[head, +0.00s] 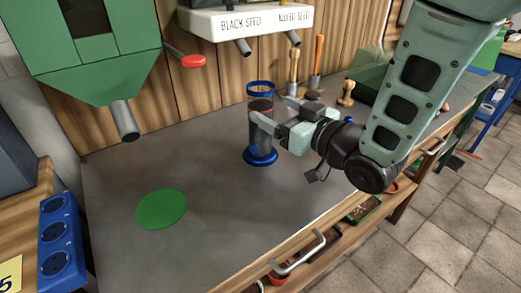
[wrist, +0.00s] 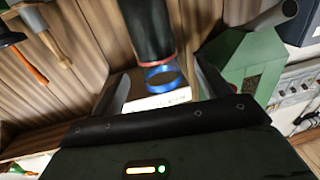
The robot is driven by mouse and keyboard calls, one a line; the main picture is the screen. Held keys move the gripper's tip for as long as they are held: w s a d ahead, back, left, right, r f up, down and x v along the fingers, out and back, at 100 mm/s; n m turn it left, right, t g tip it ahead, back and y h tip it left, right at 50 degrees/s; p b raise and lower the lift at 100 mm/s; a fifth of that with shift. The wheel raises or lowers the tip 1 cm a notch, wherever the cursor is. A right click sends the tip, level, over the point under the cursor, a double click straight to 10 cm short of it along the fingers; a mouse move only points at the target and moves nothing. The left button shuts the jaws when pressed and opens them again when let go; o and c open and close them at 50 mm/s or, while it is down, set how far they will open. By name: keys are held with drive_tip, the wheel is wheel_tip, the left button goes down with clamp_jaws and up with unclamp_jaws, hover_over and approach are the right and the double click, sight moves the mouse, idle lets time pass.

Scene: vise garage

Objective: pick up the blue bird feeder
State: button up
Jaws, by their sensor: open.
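The blue bird feeder (head: 261,103) stands upright on the grey bench, a see-through tube with dark contents, a blue base and a blue ring at the top. My gripper (head: 268,107) is open at the tube's upper half, coming from the right. One finger shows in front of the tube; the other is near its far right side. In the wrist view the feeder's dark tube and blue ring (wrist: 162,74) appear between the two spread fingers of my gripper (wrist: 158,68). I cannot tell whether either finger touches the tube.
A white seed dispenser (head: 248,22) with spouts hangs on the wall behind. A green hopper (head: 90,60) with a grey spout and red handle (head: 193,61) is at left. Wooden-handled tools (head: 317,62) stand behind right. A flat green disc (head: 161,209) lies front left; bench around it is clear.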

drive_tip(key=p+x, duration=0.1)
drive_tip(key=x, duration=0.2)
drive_tip(key=p+x, duration=0.1)
drive_tip(key=x, duration=0.3)
drive_tip(key=shift+w+r, duration=0.25)
drive_tip(key=shift+c, duration=0.3)
drive_tip(key=c, duration=1.5)
clamp_jaws()
drive_tip(key=shift+r, duration=0.1)
